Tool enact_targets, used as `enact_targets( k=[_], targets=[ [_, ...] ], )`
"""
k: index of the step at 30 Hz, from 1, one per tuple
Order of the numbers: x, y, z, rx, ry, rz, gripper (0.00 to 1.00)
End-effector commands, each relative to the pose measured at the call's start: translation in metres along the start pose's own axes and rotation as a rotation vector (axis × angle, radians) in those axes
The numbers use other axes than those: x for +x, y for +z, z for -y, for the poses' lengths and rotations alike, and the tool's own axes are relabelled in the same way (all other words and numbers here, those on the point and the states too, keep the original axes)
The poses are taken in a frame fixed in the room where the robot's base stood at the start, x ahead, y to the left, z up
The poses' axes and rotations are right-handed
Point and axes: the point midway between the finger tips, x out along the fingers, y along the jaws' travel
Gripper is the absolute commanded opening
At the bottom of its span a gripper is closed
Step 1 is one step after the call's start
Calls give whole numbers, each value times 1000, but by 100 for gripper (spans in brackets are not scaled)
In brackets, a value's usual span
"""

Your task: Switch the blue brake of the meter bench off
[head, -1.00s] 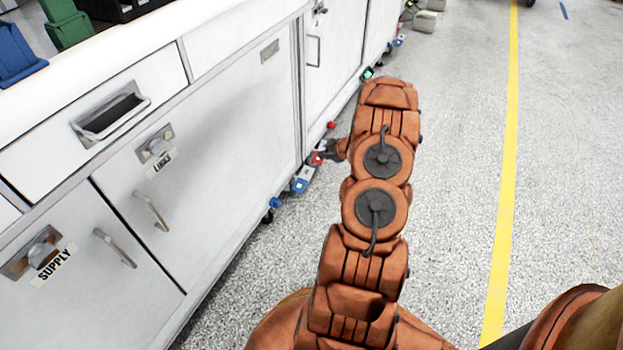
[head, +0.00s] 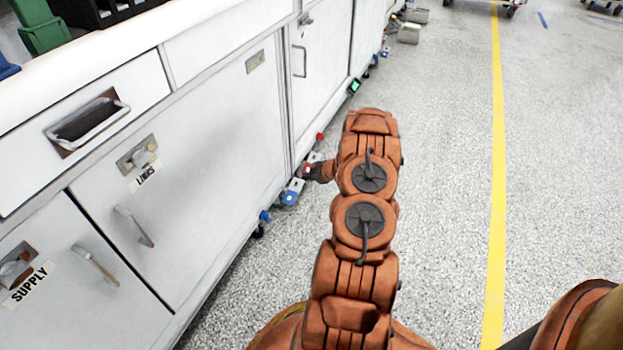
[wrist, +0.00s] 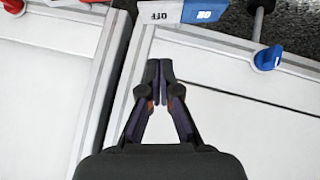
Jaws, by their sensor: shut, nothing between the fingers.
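The blue-and-white brake rocker (wrist: 202,11) lies ahead of my fingertips in the wrist view, its white half marked OFF and its blue half marked ON. It also shows low at the cabinet's foot in the head view (head: 291,196). My gripper (wrist: 158,66) is shut and empty, with its tips short of the rocker's white side and apart from it in the picture. In the head view my gripper is mostly hidden by my arm, near the red-and-white rocker (head: 307,170). I cannot read the bench's name.
A small blue piece (wrist: 268,58) sticks out right of the rocker, and a red piece (wrist: 14,5) is at the far left. White cabinets (head: 225,130) with handles line the left side. Speckled floor (head: 445,200) with a yellow line (head: 496,170) is open on the right.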

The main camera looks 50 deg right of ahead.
Motion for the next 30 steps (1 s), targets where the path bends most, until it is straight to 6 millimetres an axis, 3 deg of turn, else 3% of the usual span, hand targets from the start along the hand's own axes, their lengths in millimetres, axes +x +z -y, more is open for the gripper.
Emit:
enact_targets(
  k=[10, 19, 30],
  targets=[
    [63, 4, 2, 0, -1, 0, 0],
    [81, 26, 1, 1, 0, 1, 0],
    [84, 28, 0, 0, 0, 1, 0]
  ],
)
